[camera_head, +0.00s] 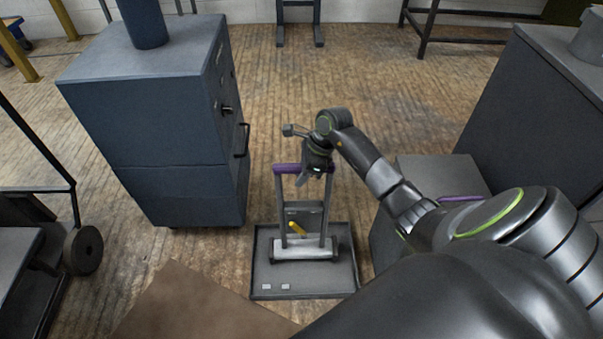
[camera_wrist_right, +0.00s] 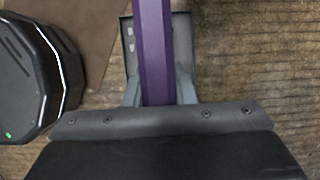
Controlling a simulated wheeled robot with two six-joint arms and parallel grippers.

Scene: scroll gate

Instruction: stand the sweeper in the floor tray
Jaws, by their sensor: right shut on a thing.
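The sweeper (camera_head: 303,250) has an upright grey frame, a purple crossbar handle (camera_head: 287,169) and a yellow lever. It is upright, and its wide grey base appears within the outline of the dark floor tray (camera_head: 318,291) in the head view. I cannot tell whether the base rests on the tray floor or hangs just above it. My right gripper (camera_head: 313,174) is shut on the purple handle near its right end. In the right wrist view the purple handle (camera_wrist_right: 153,50) runs up from the gripper, with part of the tray (camera_wrist_right: 129,45) behind it. My left gripper is not in view.
A blue-grey cabinet (camera_head: 150,130) stands to the left of the tray. A low grey box (camera_head: 440,175) is close on the right, partly behind my arm. A cart with a wheel (camera_head: 83,250) is at the far left. A brown mat (camera_head: 190,305) lies left of the tray.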

